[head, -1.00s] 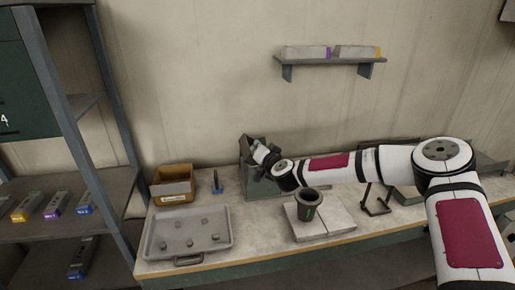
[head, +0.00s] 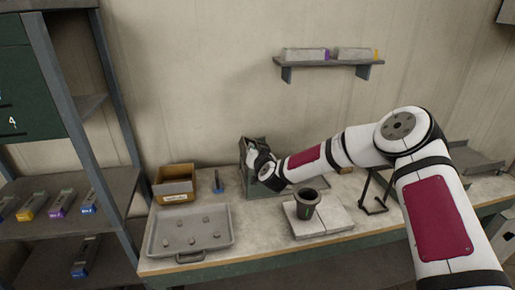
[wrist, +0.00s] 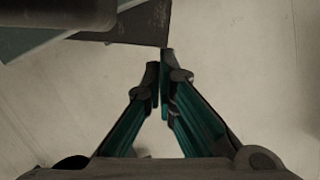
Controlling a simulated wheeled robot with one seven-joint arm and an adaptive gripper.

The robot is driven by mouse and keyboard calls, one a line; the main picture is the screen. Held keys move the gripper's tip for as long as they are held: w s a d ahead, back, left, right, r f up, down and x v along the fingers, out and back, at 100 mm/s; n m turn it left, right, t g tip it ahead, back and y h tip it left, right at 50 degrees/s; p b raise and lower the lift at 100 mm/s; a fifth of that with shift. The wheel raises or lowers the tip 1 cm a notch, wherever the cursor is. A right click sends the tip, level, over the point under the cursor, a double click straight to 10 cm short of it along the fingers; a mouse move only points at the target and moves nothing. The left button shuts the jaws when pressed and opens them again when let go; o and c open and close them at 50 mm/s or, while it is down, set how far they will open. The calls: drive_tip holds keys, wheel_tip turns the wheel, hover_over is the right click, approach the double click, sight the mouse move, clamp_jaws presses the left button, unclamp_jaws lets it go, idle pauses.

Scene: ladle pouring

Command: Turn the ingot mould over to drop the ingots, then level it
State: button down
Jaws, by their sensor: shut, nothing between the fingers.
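A green-grey box-like stand (head: 258,186) is against the wall at the back of the bench. A dark plate-like part (head: 252,147) stands up at its top; it may be the ingot mould, but I cannot tell for sure. In the wrist view, a dark flat plate (wrist: 135,24) lies just beyond my fingertips. My gripper (wrist: 161,62) is shut and empty, its right fingertip at or very near the plate's edge. In the head view, my wrist hides part of the stand. A grey tray (head: 228,236) at the front left holds several small grey lumps (head: 192,239).
A dark cup (head: 307,204) stands on pale slabs (head: 330,224) right of the stand. A cardboard box (head: 174,194) and a small blue-based tool (head: 218,184) are at the back left. A black bracket (head: 373,208) stands right. A wall shelf (head: 325,63) hangs above.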

drive_tip(key=shift+s+a+f+n+h, duration=0.15)
drive_tip(key=shift+a+f+n+h, duration=0.15)
drive_tip(key=shift+a+n, duration=0.2)
drive_tip(key=shift+s+a+f+n+h, duration=0.1)
drive_tip(key=shift+a+f+n+h, duration=0.15)
drive_tip(key=shift+a+n, duration=0.25)
drive_tip(key=shift+f, duration=0.4)
drive_tip(key=shift+a, duration=0.1)
